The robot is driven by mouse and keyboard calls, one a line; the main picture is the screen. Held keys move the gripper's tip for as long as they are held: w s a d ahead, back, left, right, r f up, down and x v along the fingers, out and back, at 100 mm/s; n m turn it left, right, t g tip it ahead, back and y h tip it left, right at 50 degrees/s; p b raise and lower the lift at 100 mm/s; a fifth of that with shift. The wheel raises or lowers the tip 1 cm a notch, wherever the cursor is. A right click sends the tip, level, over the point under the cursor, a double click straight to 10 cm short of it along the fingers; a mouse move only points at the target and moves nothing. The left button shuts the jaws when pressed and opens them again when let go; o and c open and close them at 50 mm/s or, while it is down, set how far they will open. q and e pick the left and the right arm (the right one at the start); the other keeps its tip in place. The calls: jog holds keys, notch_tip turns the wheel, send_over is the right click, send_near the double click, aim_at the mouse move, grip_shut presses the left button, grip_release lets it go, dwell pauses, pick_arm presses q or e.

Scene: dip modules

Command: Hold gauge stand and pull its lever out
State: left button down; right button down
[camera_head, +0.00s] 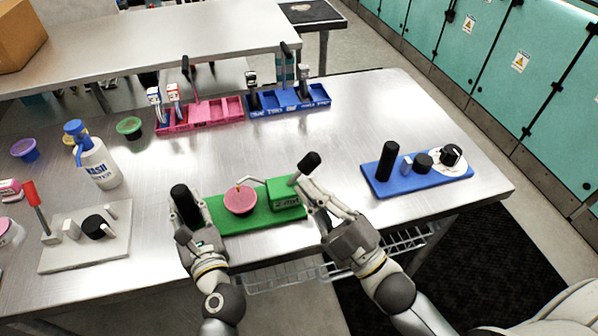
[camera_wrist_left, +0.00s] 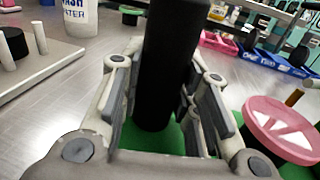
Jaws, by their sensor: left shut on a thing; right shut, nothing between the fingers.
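The gauge stand is a green base (camera_head: 235,220) at the front of the metal table. It carries a pink round gauge (camera_head: 240,201), a green box (camera_head: 284,193), and an upright black post (camera_head: 183,203) at its left end. A lever with a black knob (camera_head: 309,162) slants up at the box's right side. My left gripper (camera_head: 187,224) is shut around the black post; the left wrist view shows the post (camera_wrist_left: 168,60) between its fingers (camera_wrist_left: 165,85). My right gripper (camera_head: 318,200) is shut and empty, right beside the box and just below the knob. Whether it touches the lever is unclear.
A blue board (camera_head: 415,184) with black parts lies to the right, and a white board (camera_head: 85,252) to the left. A wash bottle (camera_head: 97,165) stands back left. Pink (camera_head: 205,116) and blue (camera_head: 290,104) trays stand at the back. Bare table lies behind the stand.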

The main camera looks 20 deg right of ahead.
aim_at(179, 189)
jog(key=v, duration=0.4)
jog(key=shift+s+d, duration=0.15)
jog(key=shift+s, duration=0.1)
pick_arm(q)
jog(key=c, duration=1)
grip_release()
notch_tip(179, 189, up, 8)
jog(key=p, duration=0.7)
jog(key=shift+f, duration=0.2)
pick_arm(e)
notch_tip(179, 189, up, 7)
pick_arm(q)
jog(key=shift+f, duration=0.1)
pick_arm(e)
jog(key=shift+f, duration=0.1)
